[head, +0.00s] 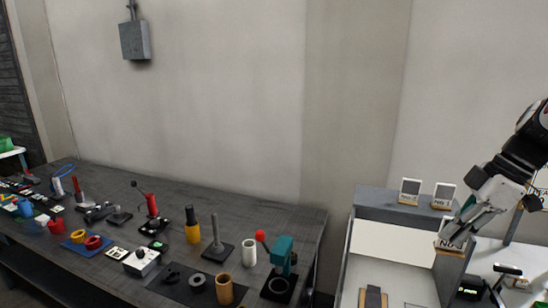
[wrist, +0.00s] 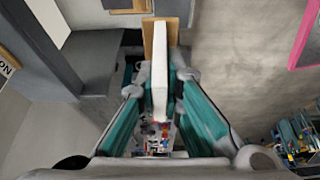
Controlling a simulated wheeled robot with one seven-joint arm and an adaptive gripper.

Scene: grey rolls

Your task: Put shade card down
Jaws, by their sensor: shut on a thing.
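The shade card (head: 448,247), a pale upright plate with a wooden foot and dark lettering, is in my gripper (head: 461,228) at the right of the head view. It looks tilted there, in front of the grey cabinet's right end. In the wrist view the card (wrist: 160,62) shows nearly edge-on, white with a tan wooden strip, between the teal-lined fingers of my gripper (wrist: 160,88). The fingers are shut on it. Whether the card touches any surface cannot be told. Two similar cards, a left one (head: 410,189) and a right one (head: 443,194), stand on the cabinet top.
The grey cabinet (head: 374,203) has a white open interior with a dark and tan object (head: 373,297) low inside. A dark workbench (head: 290,216) on the left carries several tools and rolls. A white table (head: 523,254) with small devices stands at the right.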

